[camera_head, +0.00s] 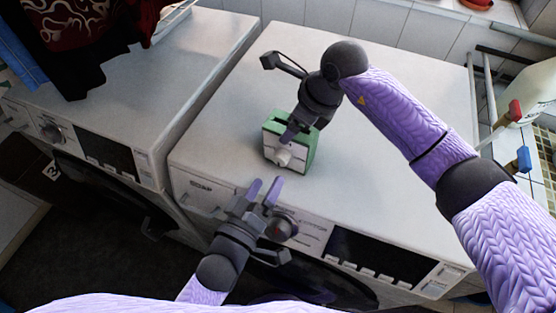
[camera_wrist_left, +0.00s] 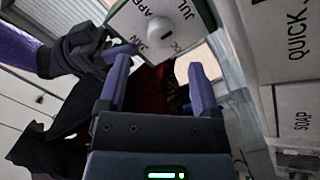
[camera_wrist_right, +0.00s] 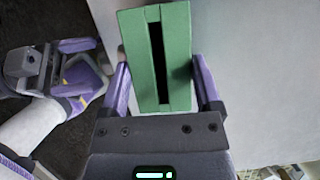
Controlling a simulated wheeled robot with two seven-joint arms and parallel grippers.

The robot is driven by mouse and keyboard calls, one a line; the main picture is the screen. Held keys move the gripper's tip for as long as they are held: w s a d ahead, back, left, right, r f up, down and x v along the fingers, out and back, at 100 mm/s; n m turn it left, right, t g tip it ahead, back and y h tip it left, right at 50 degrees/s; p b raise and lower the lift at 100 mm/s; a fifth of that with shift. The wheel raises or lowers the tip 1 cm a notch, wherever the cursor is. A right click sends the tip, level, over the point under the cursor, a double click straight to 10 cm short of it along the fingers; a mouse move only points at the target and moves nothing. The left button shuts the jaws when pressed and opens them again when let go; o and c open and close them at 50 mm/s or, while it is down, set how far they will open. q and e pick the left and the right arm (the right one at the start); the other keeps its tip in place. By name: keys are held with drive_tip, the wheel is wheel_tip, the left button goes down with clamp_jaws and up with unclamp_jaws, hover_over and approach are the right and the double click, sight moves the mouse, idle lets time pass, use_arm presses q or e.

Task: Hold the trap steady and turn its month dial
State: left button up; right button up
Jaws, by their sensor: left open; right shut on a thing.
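The trap (camera_head: 302,151) is a small green box with a white front face and a round white month dial (camera_head: 283,157). It is on top of the right washing machine near its front edge. In the left wrist view, the dial (camera_wrist_left: 161,39) shows with month letters such as JUL and JAN around it. My right gripper (camera_head: 291,133) is shut on the trap from above; the right wrist view shows the green body (camera_wrist_right: 158,60) with a dark slot between the fingers. My left gripper (camera_head: 265,191) is open and empty, in front of and below the dial, apart from it.
The right washing machine (camera_head: 228,131) has a clear top around the trap and a control knob (camera_head: 282,224) near my left gripper. A second washing machine (camera_head: 163,62) stands left with dark cloth (camera_head: 75,35) on it. A rack with bottles (camera_head: 518,112) is at the right.

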sight(279, 162)
use_arm(q)
drive_tip(key=x, duration=0.6)
